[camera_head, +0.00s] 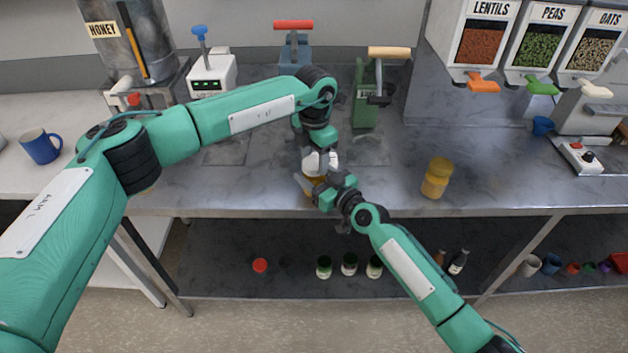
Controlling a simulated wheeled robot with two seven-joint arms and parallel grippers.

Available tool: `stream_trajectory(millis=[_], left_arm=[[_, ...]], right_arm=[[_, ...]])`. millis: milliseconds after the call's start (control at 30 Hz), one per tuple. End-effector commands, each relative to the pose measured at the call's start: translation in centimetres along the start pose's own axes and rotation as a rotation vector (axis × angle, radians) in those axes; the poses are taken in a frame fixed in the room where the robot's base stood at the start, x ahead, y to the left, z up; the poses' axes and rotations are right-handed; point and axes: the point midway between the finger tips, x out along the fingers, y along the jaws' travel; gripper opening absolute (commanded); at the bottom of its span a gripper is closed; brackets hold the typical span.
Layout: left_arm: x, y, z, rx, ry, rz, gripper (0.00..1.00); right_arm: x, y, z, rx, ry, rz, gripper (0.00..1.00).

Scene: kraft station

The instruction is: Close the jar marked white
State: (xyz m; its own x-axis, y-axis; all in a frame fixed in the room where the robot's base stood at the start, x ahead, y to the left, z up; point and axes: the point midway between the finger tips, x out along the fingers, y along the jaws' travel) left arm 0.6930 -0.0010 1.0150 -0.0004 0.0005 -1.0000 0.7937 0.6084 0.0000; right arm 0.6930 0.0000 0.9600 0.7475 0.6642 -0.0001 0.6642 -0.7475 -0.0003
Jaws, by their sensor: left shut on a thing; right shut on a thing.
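An amber jar (312,187) is at the front middle of the grey counter, mostly hidden by my grippers. My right gripper (318,191) comes in from the lower right and is shut on the jar's side. My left gripper (320,152) points down from above and is shut on a white piece (322,163) that looks like the lid, at the jar's top. I cannot tell whether the lid touches or is seated on the rim. No marking on the jar is readable.
A closed yellow-lidded jar (437,177) stands to the right on the counter. A green press (367,97) and a scale (212,75) stand behind. Lentils, peas and oats dispensers (540,45) are at the back right. Several small jars (349,264) are on the lower shelf.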

Motion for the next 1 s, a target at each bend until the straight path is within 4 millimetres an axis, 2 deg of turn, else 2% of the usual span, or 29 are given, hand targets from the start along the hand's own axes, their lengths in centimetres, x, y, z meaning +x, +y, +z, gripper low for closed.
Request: stream_trajectory(millis=[200, 400, 533, 567, 667, 700, 1000], left_arm=[[-0.01, 0.0, -0.01, 0.352, 0.0, 0.0, 0.25], [0.02, 0.0, -0.02, 0.633, 0.0, 0.001, 0.25], [0.03, 0.0, -0.01, 0.62, 0.0, 0.0, 0.25], [0.03, 0.0, -0.01, 0.62, 0.0, 0.0, 0.54], [0.03, 0.0, -0.01, 0.619, 0.0, 0.0, 0.74], [0.03, 0.0, -0.01, 0.618, 0.0, 0.0, 0.78], [-0.18, 0.0, 0.01, 0.617, -0.001, 0.001, 0.78]], right_arm=[[0.0, 0.03, 0.0, 0.0, 0.0, 0.0, 0.0], [0.0, 0.02, 0.0, 0.0, 0.0, 0.0, 0.0], [0.0, 0.02, 0.0, 0.0, 0.0, 0.0, 0.0], [0.0, 0.02, 0.0, 0.0, 0.0, 0.0, 0.0], [0.0, 0.02, 0.0, 0.0, 0.0, 0.0, 0.0], [0.0, 0.02, 0.0, 0.0, 0.0, 0.0, 0.0], [-0.01, 0.02, 0.0, 0.0, 0.0, 0.0, 0.0]])
